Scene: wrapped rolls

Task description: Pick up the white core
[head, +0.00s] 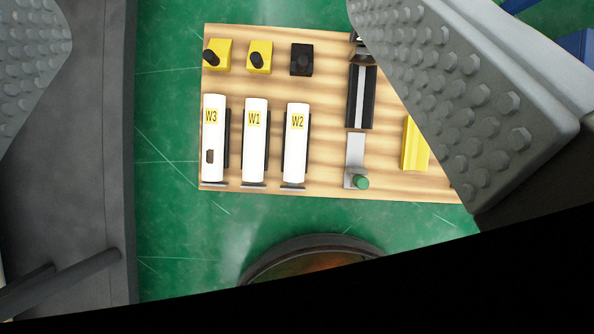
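Three white rolls with yellow labels lie side by side on a light wooden board (325,90). They are the W3 roll (214,135), the W1 roll (254,150) and the W2 roll (295,150). The W3 roll has a small dark slot near its lower end. Each roll has a dark holder along its right side. I cannot tell which of them is the white core. My gripper (240,80) is open, its two studded grey fingers wide apart at the left and right of the view. Nothing is held between them.
Two yellow blocks (222,48) with black knobs and a black block (301,60) sit above the rolls. Below is a round dark rim (310,243) on green floor.

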